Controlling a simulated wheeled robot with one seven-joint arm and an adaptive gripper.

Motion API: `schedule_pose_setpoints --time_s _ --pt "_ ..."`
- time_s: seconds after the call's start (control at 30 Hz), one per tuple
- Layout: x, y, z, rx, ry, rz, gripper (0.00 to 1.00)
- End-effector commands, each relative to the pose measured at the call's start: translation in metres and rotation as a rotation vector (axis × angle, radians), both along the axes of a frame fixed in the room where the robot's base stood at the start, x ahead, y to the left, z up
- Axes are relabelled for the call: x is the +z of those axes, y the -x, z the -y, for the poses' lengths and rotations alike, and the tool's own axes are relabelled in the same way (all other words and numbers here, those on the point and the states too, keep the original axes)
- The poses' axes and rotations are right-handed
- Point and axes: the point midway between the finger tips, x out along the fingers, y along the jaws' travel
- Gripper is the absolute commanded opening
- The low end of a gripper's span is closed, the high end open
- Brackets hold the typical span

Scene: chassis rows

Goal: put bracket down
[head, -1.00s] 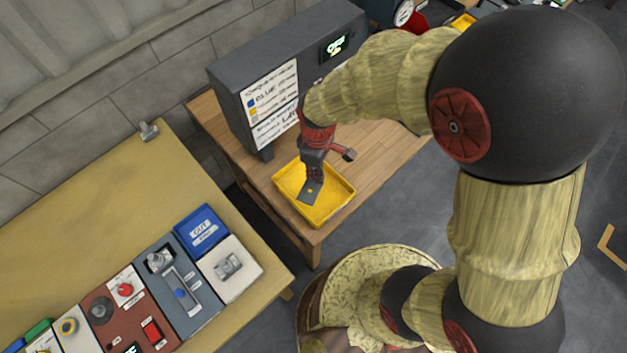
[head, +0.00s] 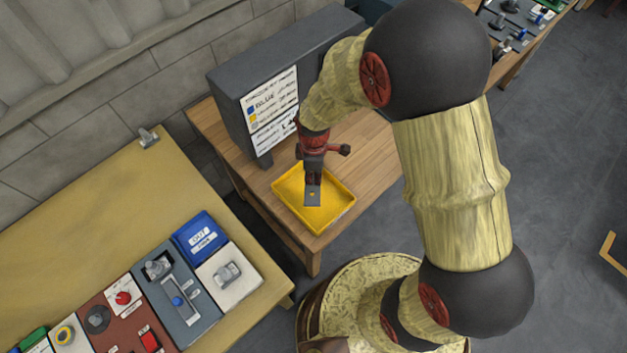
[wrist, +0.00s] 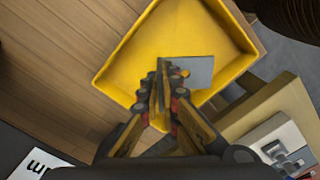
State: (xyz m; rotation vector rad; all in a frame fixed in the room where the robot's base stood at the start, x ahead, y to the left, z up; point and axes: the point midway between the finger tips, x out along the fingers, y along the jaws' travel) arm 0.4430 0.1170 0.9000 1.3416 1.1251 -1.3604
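The bracket (head: 313,195) is a small dark grey plate with a yellow spot. In the wrist view the bracket (wrist: 196,72) extends to the right from between my fingertips. My gripper (head: 313,180) points down over the yellow tray (head: 338,219), with its fingers closed together on the bracket. In the wrist view my gripper (wrist: 162,80) shows its two fingers nearly meeting, and the tray (wrist: 125,72) lies beneath. The bracket is within the tray's outline; I cannot tell whether it touches the tray floor.
The tray stands on a wooden table (head: 372,160) near its front corner. A dark grey cabinet (head: 235,100) with a label sheet stands behind my gripper. At left, a tan bench (head: 100,215) holds several panels and a blue OUT bin (head: 200,238).

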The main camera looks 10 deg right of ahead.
Motion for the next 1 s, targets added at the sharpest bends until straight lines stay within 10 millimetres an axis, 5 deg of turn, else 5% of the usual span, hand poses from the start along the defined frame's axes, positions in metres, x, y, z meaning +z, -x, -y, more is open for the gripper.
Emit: schedule_pose_setpoints --time_s 0.5,0.9,1.0 --pt "-0.048 -0.015 0.002 0.000 0.000 -0.002 0.00" --pt "-0.053 -0.016 0.002 0.000 -0.001 0.001 0.00" --pt "-0.052 -0.016 0.002 0.000 -0.001 0.001 0.09"
